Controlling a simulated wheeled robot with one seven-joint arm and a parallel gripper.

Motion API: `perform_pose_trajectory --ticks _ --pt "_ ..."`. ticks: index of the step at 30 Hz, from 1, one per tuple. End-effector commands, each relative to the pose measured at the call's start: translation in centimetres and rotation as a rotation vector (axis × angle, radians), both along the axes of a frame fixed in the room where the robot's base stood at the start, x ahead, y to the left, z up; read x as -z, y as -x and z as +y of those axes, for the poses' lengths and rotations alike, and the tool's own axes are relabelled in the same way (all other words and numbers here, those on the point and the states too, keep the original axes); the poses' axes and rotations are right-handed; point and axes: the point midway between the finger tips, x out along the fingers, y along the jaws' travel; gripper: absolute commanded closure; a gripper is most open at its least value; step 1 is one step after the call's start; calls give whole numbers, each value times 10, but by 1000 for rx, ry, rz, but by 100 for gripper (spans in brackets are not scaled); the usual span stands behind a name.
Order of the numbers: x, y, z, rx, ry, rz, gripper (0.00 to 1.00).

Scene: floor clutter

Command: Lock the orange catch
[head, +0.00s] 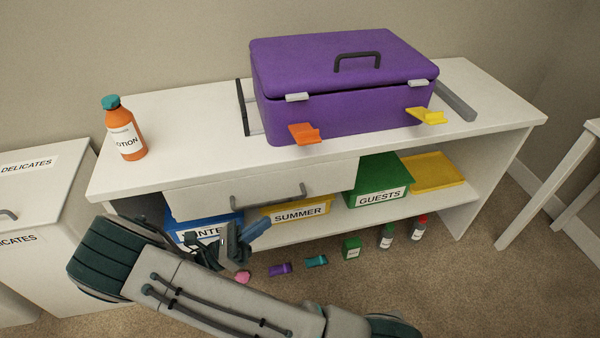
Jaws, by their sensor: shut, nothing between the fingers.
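A purple case (340,85) with a dark handle stands on the white bench top, its lid down. The orange catch (304,133) hangs at the front left of the case and sticks outward, apart from the light grey tab (297,97) above it. The yellow catch (426,116) at the front right also sticks outward below its own grey tab (421,83). My gripper (262,228) is shut and empty, low in front of the bench drawer, below and left of the orange catch. It touches neither catch.
An orange bottle (125,135) stands at the bench's left end. The drawer (265,191) front projects below the top. Blue, yellow and green bins sit on the lower shelf. Several small items lie on the carpet, including a green box (351,248).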

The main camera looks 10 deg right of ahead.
Motion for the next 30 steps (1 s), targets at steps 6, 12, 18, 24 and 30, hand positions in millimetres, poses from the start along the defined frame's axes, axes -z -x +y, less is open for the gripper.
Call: perform_pose_trajectory --ticks 6,12,18,24,30 --pt "32 1 32 -91 179 25 100" --pt "35 1 38 -106 213 27 100" --pt "35 1 37 -106 210 27 100" --pt "29 -1 31 -103 208 28 100" --pt "9 -6 9 -101 206 28 100"
